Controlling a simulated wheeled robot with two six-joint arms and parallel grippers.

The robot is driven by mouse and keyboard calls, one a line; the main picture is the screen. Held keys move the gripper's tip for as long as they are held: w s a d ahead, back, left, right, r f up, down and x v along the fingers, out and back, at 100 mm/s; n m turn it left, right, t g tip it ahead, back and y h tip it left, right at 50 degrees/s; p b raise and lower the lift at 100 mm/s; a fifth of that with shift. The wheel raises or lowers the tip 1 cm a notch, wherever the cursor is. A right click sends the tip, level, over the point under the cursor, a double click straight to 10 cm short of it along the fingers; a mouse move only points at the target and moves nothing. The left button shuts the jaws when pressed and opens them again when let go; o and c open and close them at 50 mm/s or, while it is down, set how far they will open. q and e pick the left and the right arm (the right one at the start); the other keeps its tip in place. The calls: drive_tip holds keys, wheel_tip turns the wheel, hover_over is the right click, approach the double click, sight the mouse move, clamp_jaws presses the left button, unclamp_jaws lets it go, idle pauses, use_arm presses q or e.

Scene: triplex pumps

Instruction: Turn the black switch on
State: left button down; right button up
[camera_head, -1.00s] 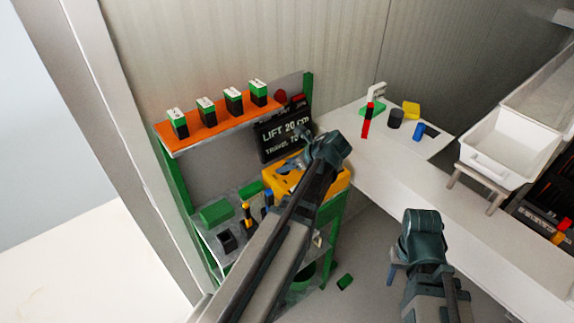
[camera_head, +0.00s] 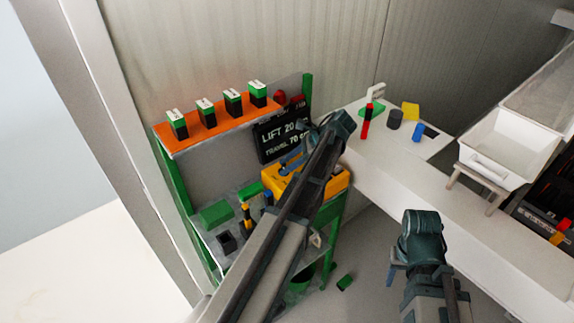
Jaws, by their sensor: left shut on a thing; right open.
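A yellow box (camera_head: 330,181) sits on the green-framed stand, partly covered by my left arm. My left gripper (camera_head: 291,160) is over the left part of this box, in front of the black sign. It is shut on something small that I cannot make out. I cannot clearly pick out the black switch; the area around the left fingertips is covered by the gripper and arm. My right gripper (camera_head: 392,276) is open and empty, low over the floor to the right of the stand, and only partly visible.
A black sign (camera_head: 283,136) stands behind the yellow box. Several green-and-black blocks stand on the orange shelf (camera_head: 205,133). A lower shelf holds a green block (camera_head: 216,214) and tools. A white counter (camera_head: 395,168) with small coloured parts and a white bin (camera_head: 508,150) are at right.

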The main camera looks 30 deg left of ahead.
use_arm(q)
drive_tip(key=shift+w+n+g+h, duration=0.1)
drive_tip(key=shift+n+g+h, duration=0.2)
drive_tip(key=shift+n, duration=0.3)
drive_tip(key=shift+c, duration=1.6)
unclamp_jaws()
